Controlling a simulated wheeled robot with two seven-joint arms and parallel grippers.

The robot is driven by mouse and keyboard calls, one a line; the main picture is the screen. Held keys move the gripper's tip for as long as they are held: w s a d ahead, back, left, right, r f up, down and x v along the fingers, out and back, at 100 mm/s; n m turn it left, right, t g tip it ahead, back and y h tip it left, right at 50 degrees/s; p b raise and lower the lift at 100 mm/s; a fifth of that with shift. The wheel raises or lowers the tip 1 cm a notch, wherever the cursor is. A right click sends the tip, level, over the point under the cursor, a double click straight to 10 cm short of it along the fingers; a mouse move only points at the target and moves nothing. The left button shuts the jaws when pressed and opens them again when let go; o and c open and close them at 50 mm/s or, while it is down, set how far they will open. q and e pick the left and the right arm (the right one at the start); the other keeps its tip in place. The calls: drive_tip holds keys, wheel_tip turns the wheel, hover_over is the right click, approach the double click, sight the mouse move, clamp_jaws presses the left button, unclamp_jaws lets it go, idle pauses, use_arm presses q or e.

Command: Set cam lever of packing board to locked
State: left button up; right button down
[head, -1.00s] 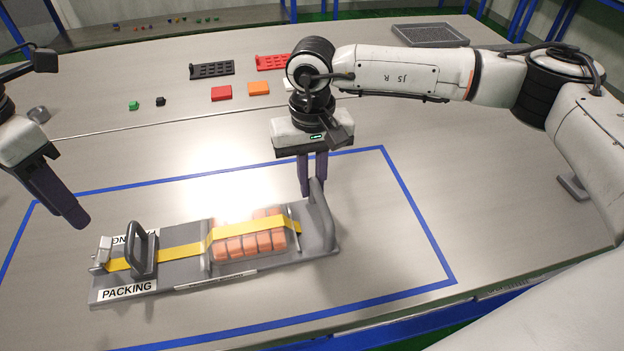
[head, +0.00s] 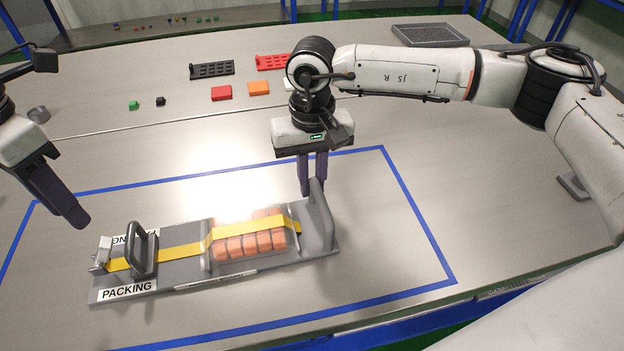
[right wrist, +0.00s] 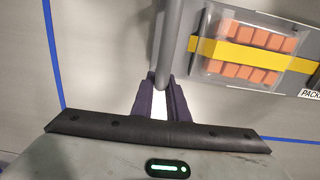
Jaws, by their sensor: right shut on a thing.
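The grey packing board (head: 185,271) lies inside the blue outline, with a yellow strap (head: 182,251) running along it over a clear-covered block of orange pieces (head: 250,243). A small pale metal piece at its left end (head: 103,251) looks like the cam lever; its setting is too small to tell. A dark grey handle (head: 142,252) stands near that end. My right gripper (head: 312,191) is shut on the grey upright handle (head: 323,214) at the right end, which also shows in the right wrist view (right wrist: 167,45). My left gripper (head: 78,219) hangs left of the board, apart from it; its jaw gap is hidden.
Behind the board lie red (head: 221,93) and orange (head: 258,88) blocks, a black rack (head: 211,69), a red rack (head: 273,62) and a small green piece (head: 133,105). A grey tray (head: 430,35) sits at the back right. The table right of the board is clear.

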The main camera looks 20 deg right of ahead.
use_arm(q)
clamp_jaws()
drive_tip(key=shift+s+f, duration=0.15)
drive_tip(key=shift+f, duration=0.1)
drive_tip(key=s+f+n+g+h, duration=0.2)
drive_tip(key=s+f+n+h, duration=0.1)
drive_tip(key=s+f+h, duration=0.3)
drive_tip(key=s+a+n+t+h, duration=0.1)
drive_tip(key=a+n+t+h, duration=0.2)
drive_tip(key=a+n+h, duration=0.2)
drive_tip(key=shift+s+a+f+n+t, duration=0.2)
drive_tip(key=shift+a+f+n+t, duration=0.3)
drive_tip(key=shift+a, duration=1.2)
drive_tip(key=shift+r, duration=0.1)
